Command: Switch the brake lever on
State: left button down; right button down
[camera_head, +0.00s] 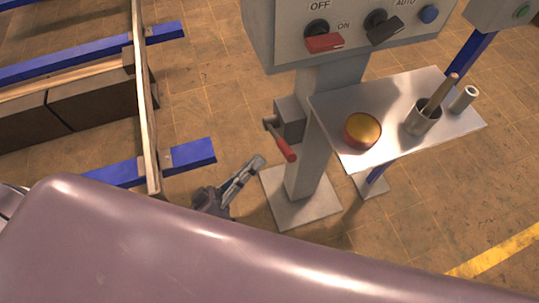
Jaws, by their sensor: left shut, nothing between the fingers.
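The brake lever with a red handle (286,149) sits on a grey box on the side of the grey post, below the control panel. Its handle slants down to the right. My left gripper (257,163) is shut and empty, to the left of the lever and a little lower in the picture; they appear apart. My right gripper is not in view. The large mauve surface across the bottom hides part of the left arm.
A grey control panel (350,30) with a red switch (324,43) stands above the lever. Blue beams (195,154) and a rail (147,110) lie left.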

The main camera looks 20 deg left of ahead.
pick_arm(q)
jog(key=v, duration=0.3)
jog(key=shift+w+a+f, duration=0.1)
jog(key=shift+a, duration=0.2)
dwell(0.3)
jog(key=a+f+m+g+y, duration=0.1)
jog(key=a+f+g+y, duration=0.15)
jog(key=f, duration=0.85)
jog(key=a+f+g+y, duration=0.2)
jog(key=f+g+y, duration=0.15)
jog(key=f, duration=0.75)
jog(key=a+f+m+g+y, duration=0.1)
jog(key=a+f+g+y, duration=0.15)
jog(key=f, duration=0.95)
jog(key=s+f+g+y, duration=0.1)
jog(key=s+f+g, duration=0.2)
jog(key=s+f, duration=0.2)
jog(key=s+a+f+m+g+y, duration=0.1)
jog(key=s+f, duration=0.5)
jog(key=s, duration=0.6)
jog(key=s+f+m+g+y, duration=0.1)
jog(key=s+f+g+y, duration=0.1)
jog(key=s+f+g, duration=0.3)
jog(key=s+f, duration=0.1)
jog(key=s, duration=0.2)
jog(key=shift+s+a, duration=0.35)
jog(key=shift+s, duration=0.05)
jog(key=shift+y, duration=0.25)
